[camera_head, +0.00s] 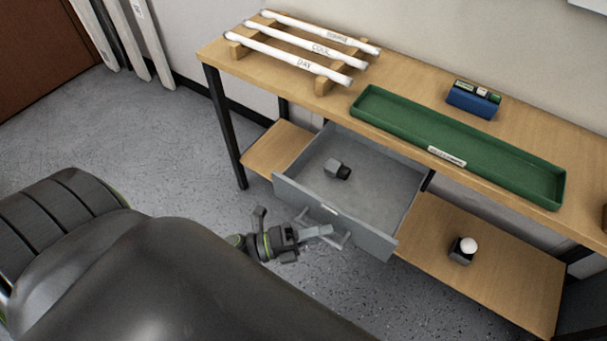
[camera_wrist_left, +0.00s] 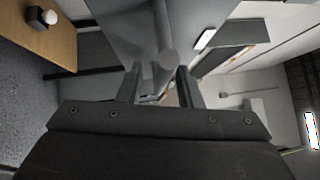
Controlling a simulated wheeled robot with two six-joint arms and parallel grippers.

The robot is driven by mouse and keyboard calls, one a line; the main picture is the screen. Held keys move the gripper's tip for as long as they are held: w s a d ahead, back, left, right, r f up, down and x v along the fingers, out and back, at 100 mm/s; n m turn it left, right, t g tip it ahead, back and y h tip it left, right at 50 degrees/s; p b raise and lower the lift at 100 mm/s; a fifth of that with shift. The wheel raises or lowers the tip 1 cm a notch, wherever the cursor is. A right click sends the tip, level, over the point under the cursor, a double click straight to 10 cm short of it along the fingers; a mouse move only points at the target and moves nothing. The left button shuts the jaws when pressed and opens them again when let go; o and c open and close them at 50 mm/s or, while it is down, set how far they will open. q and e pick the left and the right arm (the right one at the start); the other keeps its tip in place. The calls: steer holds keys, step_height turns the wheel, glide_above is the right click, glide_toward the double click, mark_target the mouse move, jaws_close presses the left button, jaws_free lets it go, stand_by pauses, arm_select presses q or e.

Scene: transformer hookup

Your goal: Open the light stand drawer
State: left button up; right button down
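The light stand drawer (camera_head: 384,190) is a grey metal drawer under the wooden bench top. It is pulled out, its inside is open to view, and a small grey block with a dark end (camera_head: 338,170) lies in it. Its front carries a grey bar handle (camera_head: 338,241) and a small white label. My left gripper (camera_head: 322,231) is at the handle. In the left wrist view the fingers (camera_wrist_left: 158,88) stand apart, with part of the handle (camera_wrist_left: 167,62) between or just beyond them; firm contact cannot be told. My right gripper is not in view.
A green tray (camera_head: 455,159), a blue box (camera_head: 473,99) and a wooden rack (camera_head: 325,82) with white tubes are on the bench top. A dark block with a white ball (camera_head: 463,249) sits on the lower shelf. Grey floor lies in front of the bench.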

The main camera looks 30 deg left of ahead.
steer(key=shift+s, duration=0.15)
